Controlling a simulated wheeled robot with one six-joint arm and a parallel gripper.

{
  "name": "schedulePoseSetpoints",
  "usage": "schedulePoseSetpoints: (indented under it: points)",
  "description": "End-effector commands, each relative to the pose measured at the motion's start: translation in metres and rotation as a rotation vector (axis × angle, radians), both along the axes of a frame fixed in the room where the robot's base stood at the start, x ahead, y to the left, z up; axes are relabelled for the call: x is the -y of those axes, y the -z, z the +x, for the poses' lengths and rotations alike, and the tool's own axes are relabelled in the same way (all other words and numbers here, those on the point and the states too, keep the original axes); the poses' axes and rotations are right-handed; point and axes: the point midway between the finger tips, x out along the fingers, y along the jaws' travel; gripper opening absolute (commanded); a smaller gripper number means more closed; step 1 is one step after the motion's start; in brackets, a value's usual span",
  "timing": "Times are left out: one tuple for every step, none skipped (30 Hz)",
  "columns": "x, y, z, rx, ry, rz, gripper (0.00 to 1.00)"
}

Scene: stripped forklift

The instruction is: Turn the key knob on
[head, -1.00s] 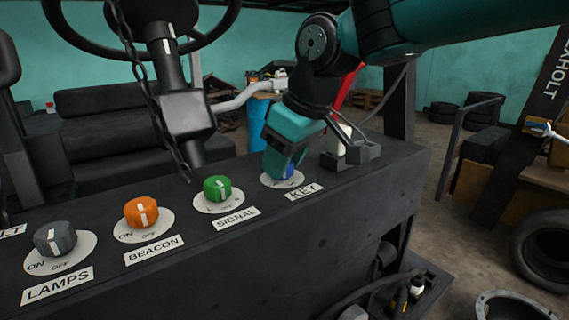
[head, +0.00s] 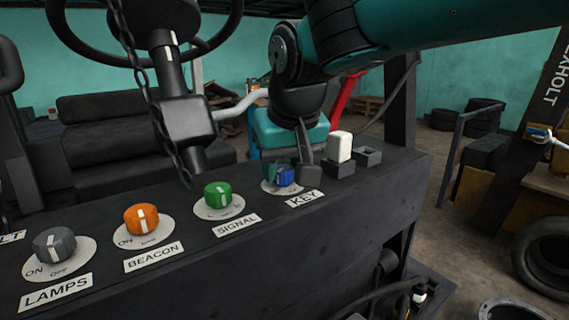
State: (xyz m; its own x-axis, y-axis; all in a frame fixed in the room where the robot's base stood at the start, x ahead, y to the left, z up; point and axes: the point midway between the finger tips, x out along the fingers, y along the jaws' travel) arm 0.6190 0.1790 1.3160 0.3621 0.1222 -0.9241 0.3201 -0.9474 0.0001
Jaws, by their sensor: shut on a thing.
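The key knob (head: 286,174) is blue and sits on a pale round dial at the right end of the row, behind the KEY label (head: 305,199). My gripper (head: 289,179) comes down on it from above, with one finger at the knob's left and a dark finger at its right. It is shut on the knob. The fingers hide part of the knob and most of the dial's marks, so I cannot tell clearly which setting it points to.
The green signal knob (head: 217,195), orange beacon knob (head: 141,218) and grey lamps knob (head: 54,244) stand to the left on the same dark panel (head: 300,245). A white block (head: 339,147) in a grey holder stands close right of my gripper. A chain (head: 154,105) hangs by the steering column.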

Motion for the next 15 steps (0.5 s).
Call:
schedulePoseSetpoints:
  points:
    - [-0.0002, -0.0013, 0.0004, 0.002, 0.006, 0.002, 0.16]
    - [-0.0001, -0.0013, 0.0004, 0.002, 0.008, 0.002, 0.16]
    - [-0.0001, -0.0013, 0.0004, 0.003, 0.01, 0.002, 0.16]
    - [0.0, -0.0013, 0.0005, 0.003, 0.01, 0.002, 0.16]
    - [0.0, -0.0013, 0.0005, 0.002, 0.011, 0.002, 0.16]
    - [0.0, -0.0013, 0.0005, 0.002, 0.011, 0.002, 0.16]
    - [0.0, -0.0013, 0.0005, 0.002, 0.011, 0.002, 0.16]
    - [0.0, -0.0013, 0.0005, 0.002, 0.011, 0.002, 0.16]
    - [0.0, -0.0013, 0.0005, 0.002, 0.011, 0.002, 0.16]
    - [0.0, -0.0013, 0.0005, 0.002, 0.011, 0.002, 0.16]
    - [0.0, -0.0013, 0.0005, 0.002, 0.011, 0.002, 0.16]
    - [0.0, -0.0013, 0.0005, 0.002, 0.011, 0.002, 0.16]
    - [0.0, -0.0013, 0.0005, 0.002, 0.011, 0.002, 0.16]
    - [0.0, -0.0013, 0.0005, 0.002, 0.011, 0.002, 0.47]
    - [0.0, -0.0013, 0.0005, 0.003, 0.01, 0.002, 0.56]
